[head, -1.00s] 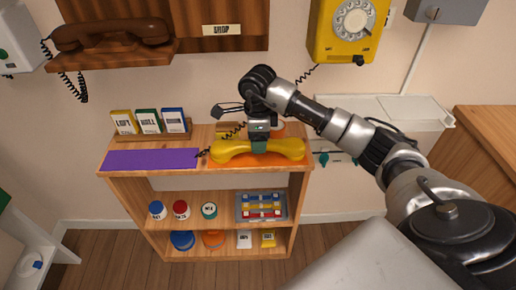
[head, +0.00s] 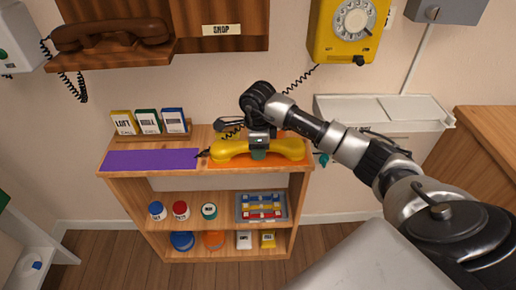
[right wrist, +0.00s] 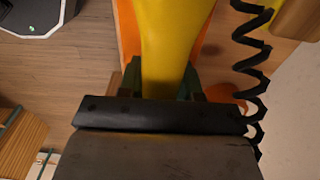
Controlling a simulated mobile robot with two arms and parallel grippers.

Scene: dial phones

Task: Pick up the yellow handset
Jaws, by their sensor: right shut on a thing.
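The yellow handset (head: 284,147) lies along the orange mat (head: 300,161) on top of the wooden shelf unit. In the right wrist view the handset (right wrist: 172,35) runs between the two fingers. My right gripper (head: 259,153) comes down from above and is shut on the middle of the handset. In the right wrist view both green fingertips of the right gripper (right wrist: 163,88) sit at the handset's sides. A black coiled cord (right wrist: 252,60) runs beside the handset. I cannot tell whether the handset touches the mat. My left gripper is not in view.
A purple mat (head: 150,159) lies left of the handset. A card rack (head: 150,135) stands behind it. The yellow wall phone (head: 345,32) hangs above, and the brown handset (head: 110,35) rests on a wall shelf. Lower shelves hold jars and a tray (head: 262,219).

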